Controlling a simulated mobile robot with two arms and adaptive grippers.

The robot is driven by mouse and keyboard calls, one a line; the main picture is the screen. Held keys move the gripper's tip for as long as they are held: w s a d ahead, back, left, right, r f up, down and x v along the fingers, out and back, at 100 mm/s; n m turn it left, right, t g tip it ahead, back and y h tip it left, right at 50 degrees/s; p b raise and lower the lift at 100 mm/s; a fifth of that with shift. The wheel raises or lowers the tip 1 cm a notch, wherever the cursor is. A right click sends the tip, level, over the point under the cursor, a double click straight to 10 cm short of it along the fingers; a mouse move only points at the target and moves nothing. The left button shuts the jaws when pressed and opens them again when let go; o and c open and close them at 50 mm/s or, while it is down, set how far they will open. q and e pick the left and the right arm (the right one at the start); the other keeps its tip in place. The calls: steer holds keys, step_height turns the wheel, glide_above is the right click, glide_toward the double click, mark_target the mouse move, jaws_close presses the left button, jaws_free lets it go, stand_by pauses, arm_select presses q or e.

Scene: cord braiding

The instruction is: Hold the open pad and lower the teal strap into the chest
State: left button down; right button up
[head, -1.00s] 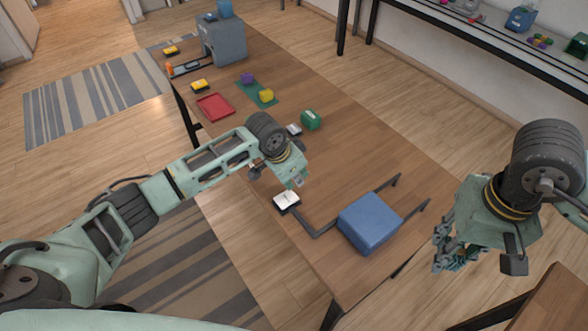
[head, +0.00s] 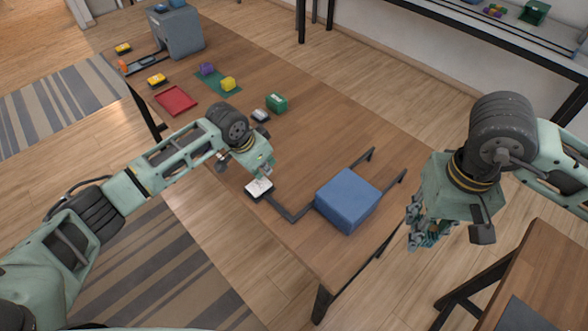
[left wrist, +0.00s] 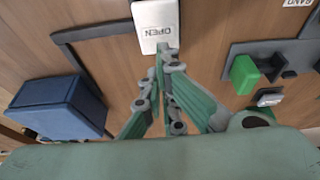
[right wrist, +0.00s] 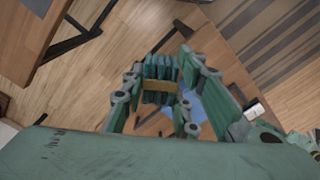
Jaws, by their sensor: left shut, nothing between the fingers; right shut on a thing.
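The open pad (head: 259,189) is a white-topped block at the near edge of the table, joined by a dark bar to the chest. In the left wrist view the pad (left wrist: 156,22) reads OPEN. My left gripper (head: 266,173) is shut and empty; its fingertips (left wrist: 165,52) are at the pad's edge, contact unclear. The chest (head: 347,200) is a blue box whose top looks closed; it also shows in the left wrist view (left wrist: 60,108). My right gripper (right wrist: 158,75) is shut on the teal strap (right wrist: 160,70), a folded bundle with a tan band, off the table's right end.
A green block (head: 277,102), a smaller pad (head: 260,115), a red tray (head: 176,100) and a grey box (head: 177,32) stand farther along the table. A second table (head: 535,270) is at lower right. Dark rails (head: 385,190) lie beside the chest.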

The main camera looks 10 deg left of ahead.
arm_select(q)
steer(key=shift+r, duration=0.15)
arm_select(e)
steer(key=w+a+f+m, duration=0.35)
steer(key=w+a, duration=0.25)
steer(key=w, duration=0.3)
steer(key=w+a+f+m, duration=0.35)
steer(key=w+a, duration=0.25)
steer(key=w, duration=0.3)
steer(key=shift+m, duration=0.3)
steer(key=shift+w+d+f, duration=0.1)
steer(key=shift+w+f, duration=0.05)
steer(key=shift+f, duration=1.3)
steer(key=shift+w+f, duration=0.1)
steer(key=shift+f, duration=1.3)
arm_select(q)
steer(key=shift+f, duration=0.85)
steer(key=shift+f, duration=0.3)
